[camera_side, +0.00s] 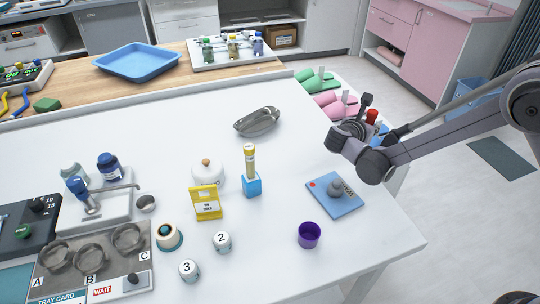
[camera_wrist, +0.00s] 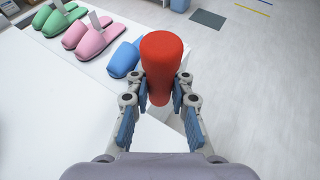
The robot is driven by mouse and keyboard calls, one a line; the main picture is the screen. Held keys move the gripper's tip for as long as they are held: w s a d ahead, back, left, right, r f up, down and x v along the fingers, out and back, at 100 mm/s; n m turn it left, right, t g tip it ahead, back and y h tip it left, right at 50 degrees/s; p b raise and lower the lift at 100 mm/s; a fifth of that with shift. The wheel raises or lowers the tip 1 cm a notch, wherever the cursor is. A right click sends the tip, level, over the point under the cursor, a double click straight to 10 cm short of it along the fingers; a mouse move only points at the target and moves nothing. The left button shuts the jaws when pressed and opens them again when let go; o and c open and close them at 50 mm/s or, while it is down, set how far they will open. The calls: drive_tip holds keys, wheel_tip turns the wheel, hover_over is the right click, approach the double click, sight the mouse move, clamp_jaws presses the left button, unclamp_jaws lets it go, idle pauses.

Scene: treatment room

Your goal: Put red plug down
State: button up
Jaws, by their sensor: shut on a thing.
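A red plug (camera_wrist: 162,62) is held between the fingers of my gripper (camera_wrist: 161,88) in the wrist view. It points away from the wrist, with its wide rounded end farthest out. In the side view the red plug (camera_side: 372,117) shows as a small red shape beyond my gripper (camera_side: 366,108). My gripper is above the right edge of the white table (camera_side: 300,275). The wrist view shows the table edge and floor beneath the plug. The fingers are shut on the plug's narrower part.
A blue pad (camera_side: 347,205) with a grey knob lies on the table near my gripper. A purple cup (camera_side: 308,235) stands in front of it. A metal dish (camera_side: 257,121) lies farther left. Slippers (camera_side: 330,103) lie beyond the table edge.

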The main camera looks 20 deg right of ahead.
drive_tip(key=s+d+r, duration=0.2)
drive_tip(key=d+r, duration=0.1)
drive_tip(key=d, duration=0.2)
drive_tip(key=n+t+y, duration=0.6)
drive_tip(key=n+y, duration=0.6)
drive_tip(key=y, duration=0.1)
hover_over(275, 158)
wheel_tip(275, 158, down, 6)
drive_tip(key=shift+f, duration=2.15)
drive_tip(key=o, duration=0.7)
drive_tip(key=shift+f, duration=0.1)
